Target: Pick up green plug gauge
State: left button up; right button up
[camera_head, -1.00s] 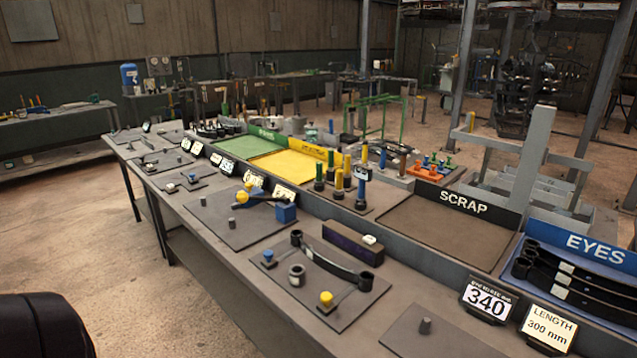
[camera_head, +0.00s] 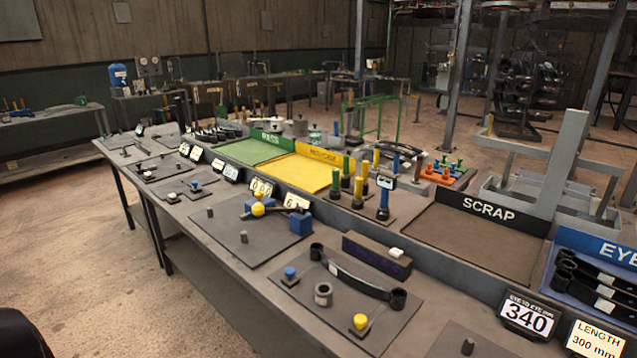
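Plug gauges stand upright in a group on a dark board in the middle of the table. A green-handled plug gauge (camera_head: 336,183) stands at the left of the group. A second green-topped one (camera_head: 346,170) stands just behind it, partly hidden. Yellow-handled gauges (camera_head: 358,189) and a blue-handled one (camera_head: 383,201) stand to their right. Neither of my grippers is in view. A black rounded shape at the lower left corner is cut off by the frame.
A yellow tray (camera_head: 303,172) and a green tray (camera_head: 249,151) lie left of the gauges. The empty scrap tray (camera_head: 476,240) lies right. The floor at left is clear.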

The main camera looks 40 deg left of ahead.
aim_at(336, 189)
jog(key=j+u, duration=0.25)
jog(key=j, duration=1.5)
